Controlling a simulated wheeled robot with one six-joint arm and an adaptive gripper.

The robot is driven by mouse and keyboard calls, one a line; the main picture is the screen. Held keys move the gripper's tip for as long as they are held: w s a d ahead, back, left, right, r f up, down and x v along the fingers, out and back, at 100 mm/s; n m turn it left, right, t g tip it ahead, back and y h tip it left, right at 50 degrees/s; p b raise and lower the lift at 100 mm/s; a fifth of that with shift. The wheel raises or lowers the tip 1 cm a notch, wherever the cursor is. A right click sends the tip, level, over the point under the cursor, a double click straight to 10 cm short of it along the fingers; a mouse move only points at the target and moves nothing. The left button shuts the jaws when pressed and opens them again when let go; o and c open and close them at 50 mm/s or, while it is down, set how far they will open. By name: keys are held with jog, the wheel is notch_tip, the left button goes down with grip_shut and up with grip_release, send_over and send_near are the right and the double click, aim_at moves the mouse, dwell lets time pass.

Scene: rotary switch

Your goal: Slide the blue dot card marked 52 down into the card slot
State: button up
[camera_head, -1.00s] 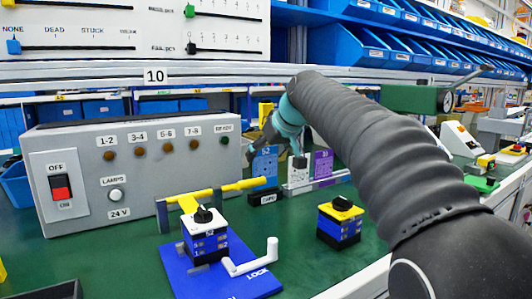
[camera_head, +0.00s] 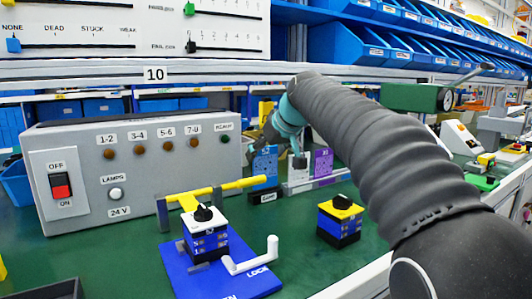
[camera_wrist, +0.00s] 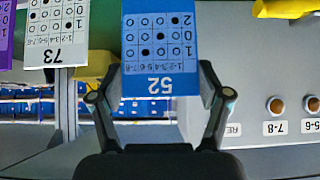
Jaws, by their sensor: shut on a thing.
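The blue dot card marked 52 (camera_wrist: 160,82) is between my gripper's fingers (camera_wrist: 162,100) in the wrist view, where it appears upside down. My gripper is shut on the card. In the head view the blue card (camera_head: 265,170) stands upright just below my gripper (camera_head: 272,138). Its lower edge meets the top of a small black block labelled CARD (camera_head: 263,197), beside the grey box. I cannot tell whether the card's edge is inside a slot; the slot opening is hidden.
A white card marked 73 (camera_wrist: 55,40) and a purple card (camera_head: 322,162) stand close by on the right in the head view. The grey lamp box (camera_head: 135,150), a yellow bar (camera_head: 215,189) and a rotary switch on a blue plate (camera_head: 205,240) are to the left.

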aim_at(266, 165)
jog(key=shift+f+b, duration=1.15)
jog(key=shift+f, duration=0.5)
jog(key=o, duration=1)
jog(key=shift+c, duration=0.2)
jog(key=v, duration=1.2)
jog(key=shift+r, duration=0.15)
notch_tip(266, 165, up, 9)
jog(key=p, duration=0.8)
